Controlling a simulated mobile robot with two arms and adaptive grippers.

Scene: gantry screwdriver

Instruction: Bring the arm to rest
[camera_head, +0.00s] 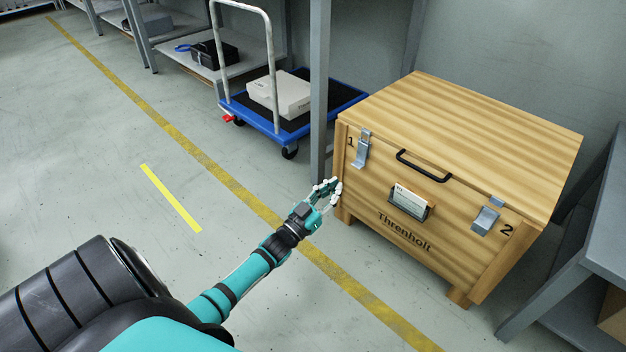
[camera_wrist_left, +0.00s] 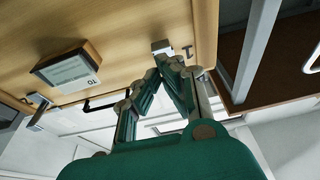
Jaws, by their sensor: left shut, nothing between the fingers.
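My left gripper (camera_head: 334,186) is shut and empty, in front of the left end of the wooden crate (camera_head: 430,255), below latch 1 (camera_head: 361,150). Whether it touches the crate is unclear. In the left wrist view the fingers of my left gripper (camera_wrist_left: 168,62) come together close to a metal latch (camera_wrist_left: 161,47) on the crate front (camera_wrist_left: 130,25). The crate lid (camera_head: 470,125) lies down. Latch 2 (camera_head: 485,220) is at the right of the front, apart from the small catch above it. My right gripper is not in view.
A grey post (camera_head: 319,90) stands just behind the gripper. A blue trolley (camera_head: 255,118) carries a pale case (camera_head: 281,94). Grey shelving (camera_head: 600,220) stands right of the crate. A yellow line (camera_head: 215,172) crosses the floor; open floor lies to the left.

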